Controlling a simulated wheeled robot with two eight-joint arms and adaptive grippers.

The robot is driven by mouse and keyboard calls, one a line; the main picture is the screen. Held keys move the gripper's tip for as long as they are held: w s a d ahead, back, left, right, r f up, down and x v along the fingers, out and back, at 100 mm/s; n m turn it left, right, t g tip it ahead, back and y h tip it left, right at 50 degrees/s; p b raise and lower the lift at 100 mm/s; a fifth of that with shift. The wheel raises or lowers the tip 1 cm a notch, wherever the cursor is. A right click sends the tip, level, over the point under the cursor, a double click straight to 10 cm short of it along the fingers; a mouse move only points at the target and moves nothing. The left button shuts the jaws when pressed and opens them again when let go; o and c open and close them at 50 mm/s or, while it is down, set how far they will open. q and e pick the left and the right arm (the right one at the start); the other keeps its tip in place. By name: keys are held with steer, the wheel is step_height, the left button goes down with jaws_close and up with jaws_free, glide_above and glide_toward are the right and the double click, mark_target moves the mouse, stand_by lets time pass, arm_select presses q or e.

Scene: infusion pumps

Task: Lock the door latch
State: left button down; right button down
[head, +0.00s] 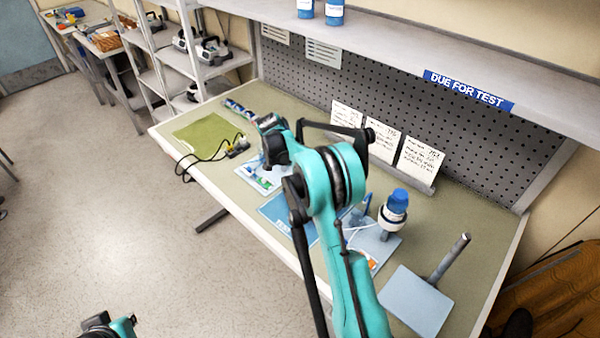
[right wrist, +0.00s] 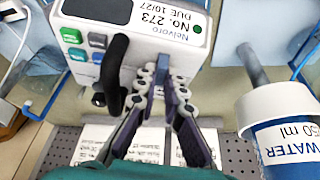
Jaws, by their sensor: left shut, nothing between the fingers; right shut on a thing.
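A white infusion pump (right wrist: 152,30) labelled "Nelvoro No. 273, due 10/27" fills the upper middle of the right wrist view. It has green, blue and grey buttons and a thick black curved bar (right wrist: 115,75). My right gripper (right wrist: 162,78) is at the pump's front, right of that bar. In the head view my right arm hides the pump and that gripper. My left gripper (head: 98,325) is low at the left, partly cut off, shut and empty, away from the bench.
Right of the pump is a water bottle (right wrist: 285,132), also in the head view (head: 394,208). A pole on a pale base plate (head: 415,302) stands nearer. A blue mat (head: 282,212), green mat (head: 205,130) and black cable (head: 205,158) lie on the bench.

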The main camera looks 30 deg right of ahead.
steer(key=c, duration=1.6)
jaws_free()
steer(key=v, duration=1.2)
